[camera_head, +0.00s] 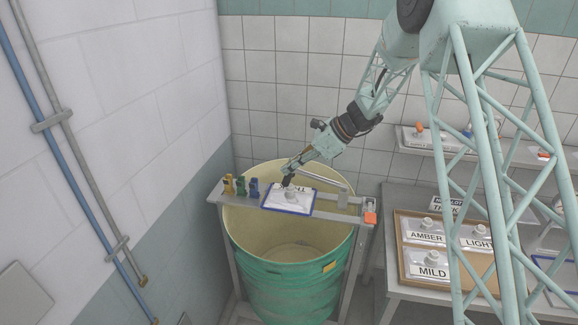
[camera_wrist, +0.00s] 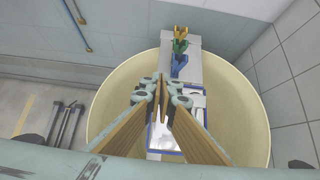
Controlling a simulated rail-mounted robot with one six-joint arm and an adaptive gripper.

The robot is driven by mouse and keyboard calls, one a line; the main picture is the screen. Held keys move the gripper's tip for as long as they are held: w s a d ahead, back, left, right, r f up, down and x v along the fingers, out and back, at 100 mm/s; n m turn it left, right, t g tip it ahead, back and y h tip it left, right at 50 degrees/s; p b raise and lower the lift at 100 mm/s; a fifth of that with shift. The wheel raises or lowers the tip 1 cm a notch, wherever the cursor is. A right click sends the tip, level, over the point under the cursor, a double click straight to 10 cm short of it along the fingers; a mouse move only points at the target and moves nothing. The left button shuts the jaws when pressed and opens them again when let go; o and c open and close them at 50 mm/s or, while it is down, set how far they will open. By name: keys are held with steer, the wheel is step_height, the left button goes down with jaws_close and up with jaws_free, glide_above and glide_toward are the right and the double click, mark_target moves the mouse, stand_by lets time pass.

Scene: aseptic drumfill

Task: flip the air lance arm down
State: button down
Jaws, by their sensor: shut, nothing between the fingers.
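A light grey bar (camera_head: 322,180), which looks like the air lance arm, lies at a slant above the right part of the rail over the drum. Its right end is near a short upright block (camera_head: 343,200) on the rail. My gripper (camera_head: 287,182) is shut and empty. It is above the blue-rimmed tray (camera_head: 289,211), left of the bar. I cannot tell whether it touches anything. In the wrist view the fingertips (camera_wrist: 163,86) are together above the tray and its white pouch (camera_wrist: 165,137); the bar is not clearly visible there.
The green drum (camera_head: 292,285) stands open under the rail (camera_head: 218,192). Yellow, green and blue clips (camera_head: 241,186) stand on the rail's left part. An orange-topped piece (camera_head: 370,217) is at its right end. A bench with labelled pouches (camera_head: 430,265) is at right.

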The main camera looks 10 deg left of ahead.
steer(key=shift+a+f+h, duration=0.35)
steer(key=shift+a+f, duration=0.05)
steer(key=shift+f, duration=0.4)
steer(key=shift+a+f+h, duration=0.35)
steer(key=shift+f, duration=0.4)
steer(key=shift+a+f+b, duration=0.15)
steer(key=shift+a+f, duration=0.05)
steer(key=shift+f, duration=0.55)
steer(key=shift+a+f+b, duration=0.15)
steer(key=shift+f, duration=0.6)
steer(key=shift+f, duration=0.1)
step_height(320, 180, up, 14)
steer(key=a+p, duration=0.1)
steer(key=a, duration=0.1)
steer(key=shift+w+a, duration=0.2)
steer(key=shift+a, duration=0.2)
